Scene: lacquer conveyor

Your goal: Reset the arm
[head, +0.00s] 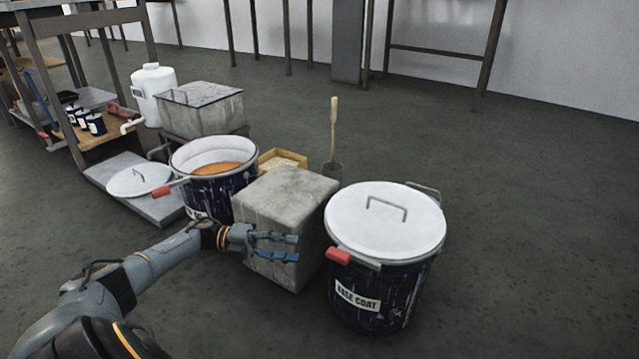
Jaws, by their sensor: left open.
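My left gripper (290,247) is open and empty, with its blue-tipped fingers in front of the near face of a grey concrete-like block (291,195). I cannot tell whether the fingers touch the block. My left arm reaches in from the lower left. My right gripper is not in view.
A lidded "BASE COAT" drum (367,292) stands right of the block. An open drum (215,192) with orange contents stands behind-left. A loose white lid (139,180) lies on a low grey platform (160,209). A white jug (154,92) stands farther back. Floor at right is clear.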

